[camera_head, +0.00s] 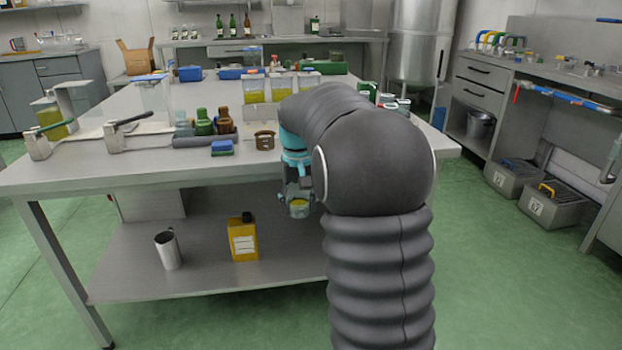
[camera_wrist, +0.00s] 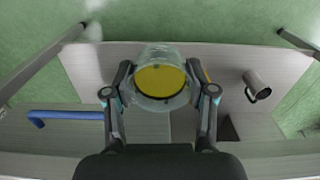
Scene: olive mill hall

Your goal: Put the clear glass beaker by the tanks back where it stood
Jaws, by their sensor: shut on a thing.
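A clear glass beaker with yellow contents (camera_head: 299,209) is in my gripper (camera_head: 298,190), below the level of the tabletop at the table's front side. In the wrist view the beaker (camera_wrist: 160,84) sits between the two fingers of my gripper (camera_wrist: 162,80), which are shut on its sides. I look down into its round mouth. The lower shelf (camera_head: 205,277) lies beneath; I cannot tell the gap between shelf and beaker. My arm hides part of the table and shelf. A tall steel tank (camera_head: 419,45) stands at the back right.
The steel tabletop (camera_head: 70,172) carries bottles, a brown mug (camera_head: 264,140) and yellow-filled containers (camera_head: 253,90). On the lower shelf stand a metal cup (camera_head: 168,250) and a yellow canister (camera_head: 243,240); the cup also shows in the wrist view (camera_wrist: 258,84). The front left floor is clear.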

